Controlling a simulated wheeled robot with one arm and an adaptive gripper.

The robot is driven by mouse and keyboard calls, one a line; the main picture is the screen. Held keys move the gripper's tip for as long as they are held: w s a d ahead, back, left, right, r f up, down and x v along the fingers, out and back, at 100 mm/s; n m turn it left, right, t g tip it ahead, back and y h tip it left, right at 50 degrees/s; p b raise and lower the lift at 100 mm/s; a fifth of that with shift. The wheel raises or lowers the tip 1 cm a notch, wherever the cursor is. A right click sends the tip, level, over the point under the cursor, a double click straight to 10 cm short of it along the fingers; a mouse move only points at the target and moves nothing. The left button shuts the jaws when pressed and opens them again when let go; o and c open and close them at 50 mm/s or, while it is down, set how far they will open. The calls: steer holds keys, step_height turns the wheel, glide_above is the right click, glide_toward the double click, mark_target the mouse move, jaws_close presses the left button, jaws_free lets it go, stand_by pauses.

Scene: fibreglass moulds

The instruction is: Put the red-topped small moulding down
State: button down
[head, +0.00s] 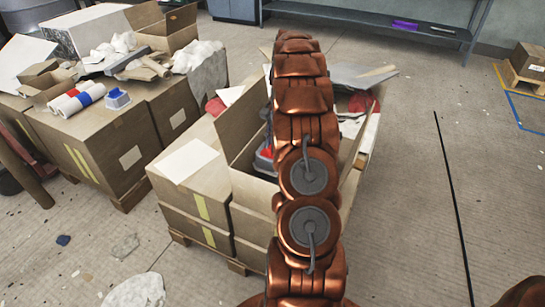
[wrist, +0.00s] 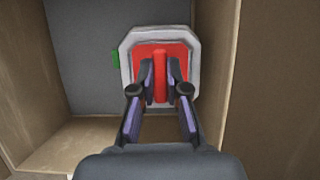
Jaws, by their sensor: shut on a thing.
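The red-topped small moulding (wrist: 138,58) has a light grey eight-sided rim and a raised red ridge. My gripper (wrist: 160,84) is shut on that ridge in the wrist view. The open cardboard box (wrist: 216,60) has walls around the moulding, and a grey surface (wrist: 76,50) shows beyond it. I cannot tell whether the moulding touches that surface. In the head view a bit of red and grey (head: 265,158) shows at the box (head: 243,140), beside my arm, which hides my gripper and most of the box's inside.
A small green piece (wrist: 115,59) shows left of the moulding. Closed boxes (head: 190,170) stand left of the open box. Stacked cartons at the left carry a blue-grey moulding (head: 118,98), rolls (head: 78,98) and crumpled white material. A metal shelf (head: 370,20) stands behind. Floor at right is mostly clear.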

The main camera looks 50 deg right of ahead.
steer(key=shift+f, duration=3)
steer(key=shift+f, duration=0.15)
steer(key=c, duration=1.2)
jaws_free()
steer(key=p+v, duration=0.1)
steer(key=v, duration=0.9)
steer(key=shift+w+r, duration=0.1)
steer(key=shift+r, duration=0.3)
steer(key=shift+p+v, duration=0.35)
steer(key=shift+v, duration=0.45)
